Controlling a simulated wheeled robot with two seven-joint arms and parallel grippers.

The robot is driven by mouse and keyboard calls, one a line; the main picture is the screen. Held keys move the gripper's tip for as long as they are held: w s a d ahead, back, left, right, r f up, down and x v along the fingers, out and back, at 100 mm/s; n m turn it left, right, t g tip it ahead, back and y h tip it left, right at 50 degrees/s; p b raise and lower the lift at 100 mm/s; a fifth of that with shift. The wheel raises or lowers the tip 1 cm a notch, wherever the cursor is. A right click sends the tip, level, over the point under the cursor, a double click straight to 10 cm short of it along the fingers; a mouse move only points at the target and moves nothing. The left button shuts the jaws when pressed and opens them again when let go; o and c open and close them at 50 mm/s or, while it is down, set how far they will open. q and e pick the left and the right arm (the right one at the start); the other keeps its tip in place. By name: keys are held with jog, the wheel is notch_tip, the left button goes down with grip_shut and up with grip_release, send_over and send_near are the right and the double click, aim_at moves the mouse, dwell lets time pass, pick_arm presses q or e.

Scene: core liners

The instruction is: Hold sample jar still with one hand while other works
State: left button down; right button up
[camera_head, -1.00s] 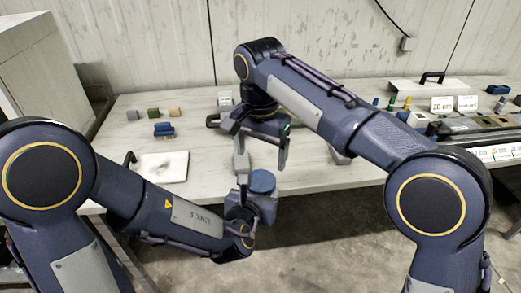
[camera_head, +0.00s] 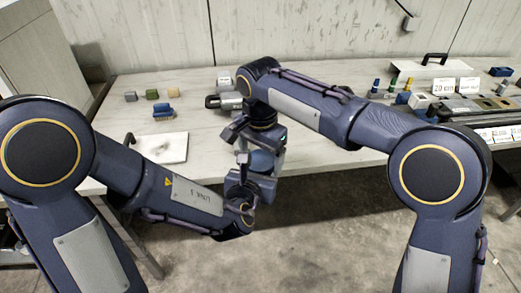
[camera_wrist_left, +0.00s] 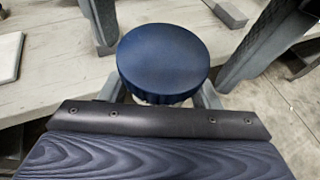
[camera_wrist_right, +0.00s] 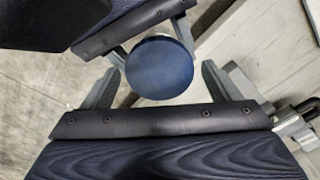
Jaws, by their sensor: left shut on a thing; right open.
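The sample jar shows mainly as a round dark blue lid in the left wrist view (camera_wrist_left: 163,62). My left gripper (camera_wrist_left: 165,98) is shut on the jar, its fingers on either side below the lid. In the right wrist view the lid (camera_wrist_right: 159,67) lies between the two spread fingers of my right gripper (camera_wrist_right: 160,82), which is open. Whether those fingers touch the lid I cannot tell. In the head view the jar (camera_head: 262,163) is held up in front of the table's front edge, partly hidden by my right gripper. The jar's body is mostly hidden.
The pale table (camera_head: 330,160) runs behind my grippers. A white board (camera_head: 163,148) lies at its left, with a blue object (camera_head: 163,112) and small blocks (camera_head: 152,94) behind. A dark tray (camera_head: 470,110), signs and small coloured items stand at the right.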

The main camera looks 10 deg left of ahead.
jog(key=c, duration=1)
jog(key=n, duration=0.3)
jog(key=shift+n, duration=0.4)
jog(key=n, duration=0.6)
jog(key=o, duration=1.1)
